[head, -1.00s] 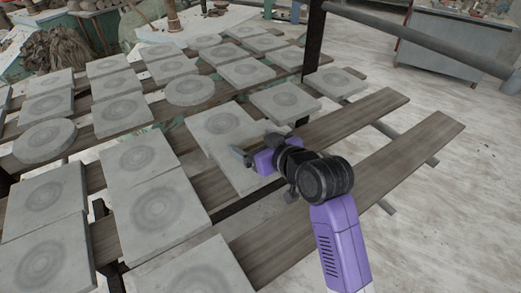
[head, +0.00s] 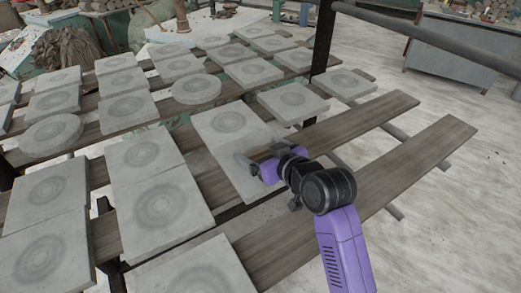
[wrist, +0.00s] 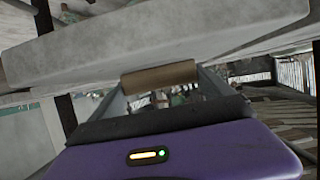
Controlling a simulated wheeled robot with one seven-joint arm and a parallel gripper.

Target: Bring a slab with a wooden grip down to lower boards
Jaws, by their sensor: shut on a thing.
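My gripper (head: 258,155) is at the near edge of a pale grey square slab (head: 228,121) with faint rings on its face, at the middle of the head view. In the wrist view a grey slab (wrist: 150,38) spans the top, tilted across the picture. A brown wooden grip (wrist: 159,77) lies between my two fingers just under this slab, and my gripper is shut on it. In the head view the grip is hidden, and a second grey surface (head: 246,180) shows below my fingers; where one slab ends is hard to tell.
Wooden boards (head: 405,172) run diagonally at the right, with long bare stretches. Several slabs (head: 160,203) lie on boards at the left and behind, some of them round (head: 197,88). A dark post (head: 322,45) stands behind, and a grey cabinet (head: 455,48) stands at the back right.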

